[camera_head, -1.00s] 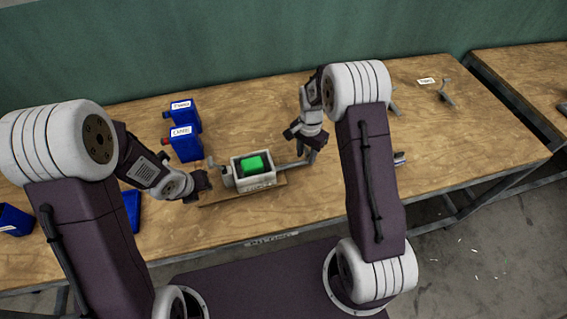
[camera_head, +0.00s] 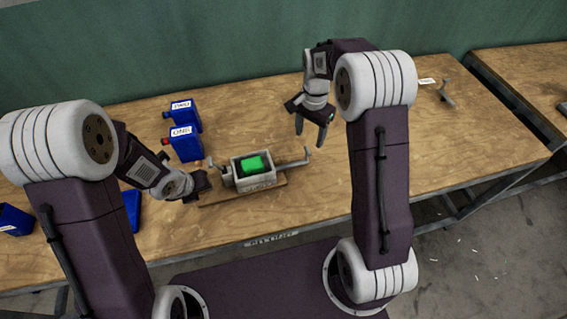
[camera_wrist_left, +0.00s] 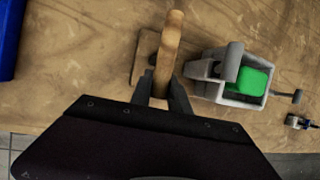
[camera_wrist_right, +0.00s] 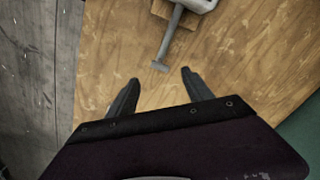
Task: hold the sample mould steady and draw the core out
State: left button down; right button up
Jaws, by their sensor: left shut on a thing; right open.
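The sample mould (camera_head: 262,181), a light grey open box with a green block (camera_head: 251,164) inside, sits on a wooden board (camera_head: 225,200). A grey rod (camera_head: 287,165) with a crossbar end, apparently the core, sticks out of its right side. My left gripper (camera_wrist_left: 166,92) is shut on an upright wooden handle (camera_wrist_left: 169,45) at the board's left end, beside the mould. My right gripper (camera_head: 311,137) is open and empty, apart from the rod. In the right wrist view the crossbar (camera_wrist_right: 160,66) shows just beyond and between its fingertips. The rod's inner end is hidden in the mould.
Two labelled blue containers (camera_head: 186,144) stand behind and left of the mould. Another blue item (camera_head: 132,210) lies partly behind my left arm. A bent grey piece (camera_head: 446,93) and a white tag (camera_head: 427,81) lie at the back right.

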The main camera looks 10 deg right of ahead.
jog(key=shift+r, duration=0.95)
pick_arm(q)
jog(key=c, duration=1.2)
grip_release()
jog(key=shift+o, duration=0.2)
